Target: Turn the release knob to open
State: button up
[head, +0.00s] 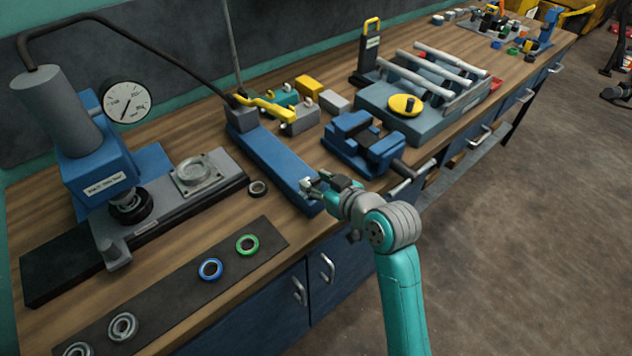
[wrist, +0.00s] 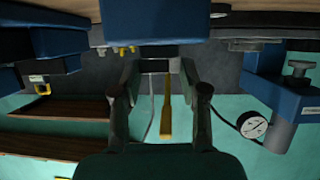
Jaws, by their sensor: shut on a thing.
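The long blue hand pump (head: 275,165) lies on the workbench, with a yellow lever (head: 265,106) at its far end. My gripper (head: 314,187) is at the pump's near end, its jaws shut on a small part there, which I take to be the release knob. The fingers hide most of the knob, and its turn angle cannot be read. In the wrist view my gripper (wrist: 161,66) has a finger on each side of a grey piece at the pump end. The yellow lever (wrist: 166,118) shows between the fingers there.
A blue vise (head: 365,143) stands close to the right of my gripper. A press with a round gauge (head: 127,102) stands at left. A dark mat (head: 175,295) with several rings lies at front left. Open floor (head: 520,230) is at right.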

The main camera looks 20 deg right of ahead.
jog(key=shift+n+g+y, duration=0.3)
jog(key=shift+n+y, duration=0.2)
jog(key=shift+y, duration=0.1)
jog(key=o, duration=1.1)
jog(key=shift+o, duration=0.2)
jog(key=shift+d, duration=0.1)
jog(key=v, duration=0.7)
jog(key=shift+s, duration=0.2)
